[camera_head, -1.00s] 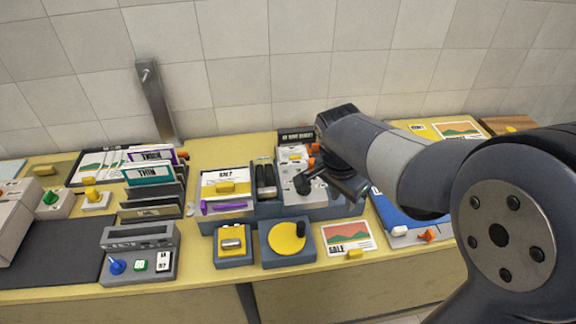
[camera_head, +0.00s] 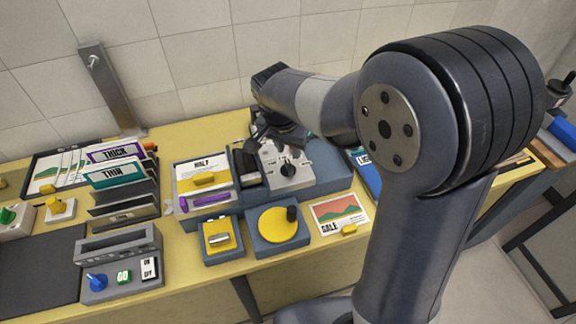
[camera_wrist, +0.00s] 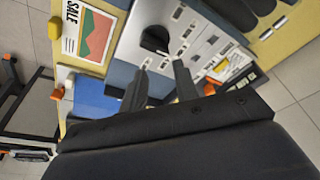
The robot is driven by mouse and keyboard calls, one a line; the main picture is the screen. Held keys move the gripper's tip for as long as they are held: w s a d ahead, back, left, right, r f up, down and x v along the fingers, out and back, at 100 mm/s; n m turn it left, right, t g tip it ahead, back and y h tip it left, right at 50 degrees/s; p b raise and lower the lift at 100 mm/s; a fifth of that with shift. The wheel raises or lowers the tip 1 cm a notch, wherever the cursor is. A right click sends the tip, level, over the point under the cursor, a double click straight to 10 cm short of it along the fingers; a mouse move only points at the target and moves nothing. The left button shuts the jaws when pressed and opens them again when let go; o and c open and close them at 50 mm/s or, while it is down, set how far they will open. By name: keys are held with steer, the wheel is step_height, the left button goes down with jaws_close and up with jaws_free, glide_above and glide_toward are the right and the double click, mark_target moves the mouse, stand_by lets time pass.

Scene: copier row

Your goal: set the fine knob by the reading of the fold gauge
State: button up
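A black round knob (camera_head: 288,169) stands on a light grey panel (camera_head: 300,177) with marks around it, on a blue-grey housing; I take it for the fine knob, but no label is readable. The knob also shows in the wrist view (camera_wrist: 155,39), close ahead of the fingers. My gripper (camera_head: 275,135) hangs over the back of the panel and hides part of it. In the wrist view my gripper (camera_wrist: 161,66) has its two dark fingers apart, with nothing between them; they are not around the knob. I cannot make out the fold gauge or its reading for sure.
A yellow disc with a black peg (camera_head: 278,226) and a yellow block with a silver roller (camera_head: 218,239) stand in front. A SALE card (camera_head: 340,214) lies to their right. Left are a HALF card (camera_head: 203,172), dark upright folders (camera_head: 122,207) and a GO switch box (camera_head: 122,275).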

mark_target(288, 162)
steer(key=n+y, duration=0.1)
steer(key=n, duration=0.3)
steer(key=shift+n+p, duration=0.3)
steer(key=n+y, duration=0.1)
steer(key=n, duration=0.3)
steer(key=b+x, duration=0.2)
steer(key=s+b+x, duration=0.1)
steer(key=b+x, duration=0.1)
steer(key=x, duration=0.1)
steer(key=shift+d+f, duration=0.15)
steer(key=shift+f, duration=0.1)
steer(key=shift+s+f, duration=0.1)
steer(key=shift+s, duration=0.05)
stand_by(0.6)
jaws_close()
steer(key=shift+r+m+t, duration=0.3)
steer(key=shift+m, duration=0.6)
